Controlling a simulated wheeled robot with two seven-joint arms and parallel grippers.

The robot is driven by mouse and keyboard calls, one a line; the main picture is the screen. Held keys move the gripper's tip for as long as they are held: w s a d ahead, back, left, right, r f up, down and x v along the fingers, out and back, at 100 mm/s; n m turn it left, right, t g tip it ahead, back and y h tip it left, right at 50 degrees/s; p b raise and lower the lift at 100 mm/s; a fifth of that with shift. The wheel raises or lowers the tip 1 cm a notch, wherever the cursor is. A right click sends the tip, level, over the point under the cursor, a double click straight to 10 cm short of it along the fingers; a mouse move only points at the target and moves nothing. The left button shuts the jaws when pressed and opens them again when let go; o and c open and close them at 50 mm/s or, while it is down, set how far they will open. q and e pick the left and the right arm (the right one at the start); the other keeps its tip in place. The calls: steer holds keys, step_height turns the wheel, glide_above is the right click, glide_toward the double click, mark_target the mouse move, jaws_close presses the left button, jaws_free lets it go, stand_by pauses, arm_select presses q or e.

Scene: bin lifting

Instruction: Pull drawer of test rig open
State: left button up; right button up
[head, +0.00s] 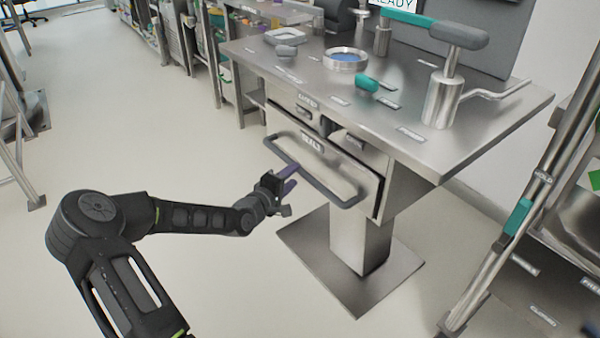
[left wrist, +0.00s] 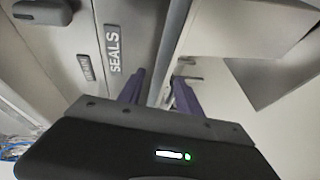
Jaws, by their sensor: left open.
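The test rig (head: 440,160) is a steel table on a column, with drawers under its top. Its wide lower drawer (head: 335,168) has a label that reads SEALS in the left wrist view (left wrist: 113,48). A dark line runs along the drawer's right edge; I cannot tell if it stands slightly open. A long grey bar handle (head: 325,192) crosses its front. My left gripper (head: 292,180), with purple fingers, is open at the left part of the handle. In the left wrist view the fingers (left wrist: 158,80) lie on either side of the bar; contact is unclear. My right gripper is not in view.
A steel dish (head: 346,59), a teal knob (head: 366,83) and a metal valve (head: 443,100) sit on the rig's top. The rig's base plate (head: 350,285) lies on the floor. A railed steel unit (head: 480,285) stands at the right.

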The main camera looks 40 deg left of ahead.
mark_target(298, 172)
arm_select(q)
steer(key=w, duration=0.3)
steer(key=w+f+b, duration=0.1)
steer(key=w, duration=0.1)
steer(key=shift+a, duration=0.3)
jaws_close()
stand_by(1.1)
